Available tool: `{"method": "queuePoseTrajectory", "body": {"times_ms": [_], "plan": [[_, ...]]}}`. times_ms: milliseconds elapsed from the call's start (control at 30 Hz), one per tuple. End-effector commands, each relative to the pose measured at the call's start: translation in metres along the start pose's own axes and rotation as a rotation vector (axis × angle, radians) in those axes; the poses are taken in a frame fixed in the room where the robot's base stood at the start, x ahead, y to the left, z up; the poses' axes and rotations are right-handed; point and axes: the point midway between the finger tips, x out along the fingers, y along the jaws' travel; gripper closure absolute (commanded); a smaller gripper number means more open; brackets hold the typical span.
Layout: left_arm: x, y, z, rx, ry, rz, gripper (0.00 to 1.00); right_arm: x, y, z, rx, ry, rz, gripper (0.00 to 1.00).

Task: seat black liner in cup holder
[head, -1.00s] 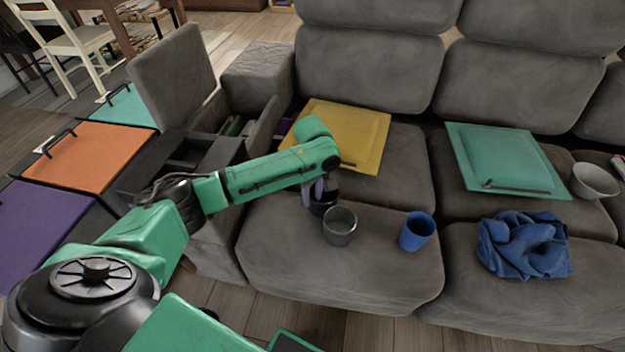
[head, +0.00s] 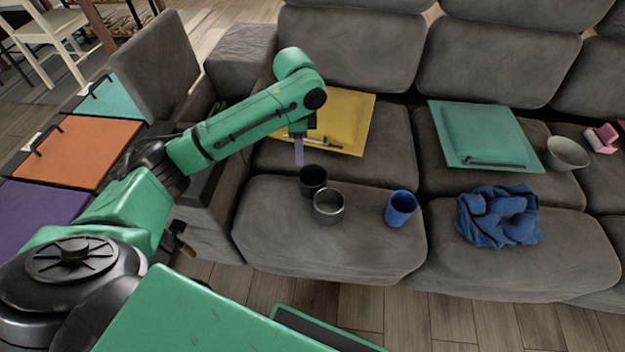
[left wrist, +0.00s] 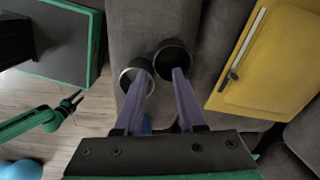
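The black liner (head: 313,180) is a dark open cup standing on the front left seat cushion, close behind a grey metal cup (head: 329,208). In the left wrist view the liner (left wrist: 172,57) lies just beyond one fingertip, and the metal cup (left wrist: 127,78) lies behind the other. My left gripper (head: 299,152) has purple fingers. It hangs above and slightly left of the liner; in the left wrist view its fingers (left wrist: 162,71) are apart with nothing held. My right gripper (left wrist: 75,98) shows small in the left wrist view. I cannot make out the cup holder; my left arm covers part of the armrest console.
A blue cup (head: 401,208) stands right of the metal cup. A raised grey lid (head: 157,68) stands behind my left arm.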

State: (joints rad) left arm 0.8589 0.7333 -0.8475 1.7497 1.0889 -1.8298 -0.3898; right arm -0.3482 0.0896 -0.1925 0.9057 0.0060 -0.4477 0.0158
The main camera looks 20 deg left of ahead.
Motion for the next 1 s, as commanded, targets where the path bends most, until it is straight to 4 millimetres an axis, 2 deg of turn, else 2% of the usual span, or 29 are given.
{"method": "queuePoseTrajectory", "body": {"times_ms": [33,133,200,300,367,433,633,867,1000], "plan": [[-0.007,0.0,0.0,0.198,0.0,-0.001,0.61,-0.002,0.0,0.005,-0.002,-0.002,0.0,0.5],[-0.014,0.001,0.001,0.585,0.0,0.0,0.61,-0.002,0.0,0.013,-0.006,-0.003,0.0,0.5],[-0.017,0.001,0.001,0.778,0.0,0.001,0.61,-0.001,0.0,0.018,-0.008,-0.004,0.0,0.5],[-0.018,0.002,0.001,0.928,0.001,0.002,0.61,0.0,0.0,0.02,-0.009,-0.004,0.0,0.5],[-0.012,0.002,0.001,0.957,0.0,0.004,0.61,0.001,0.0,0.019,-0.009,-0.002,0.0,0.5],[0.002,0.002,0.002,0.96,-0.001,0.006,0.61,0.003,0.0,0.013,-0.006,0.0,0.0,0.5],[0.055,0.002,0.001,0.957,0.0,0.005,0.61,0.002,0.0,-0.011,0.005,0.005,-0.001,0.5],[0.088,0.0,0.001,0.956,0.0,0.003,0.61,-0.002,-0.001,-0.029,0.013,0.007,-0.002,0.5],[0.116,-0.002,-0.001,0.956,0.0,0.004,0.61,-0.007,-0.001,-0.045,0.021,0.011,-0.004,0.5]]}}
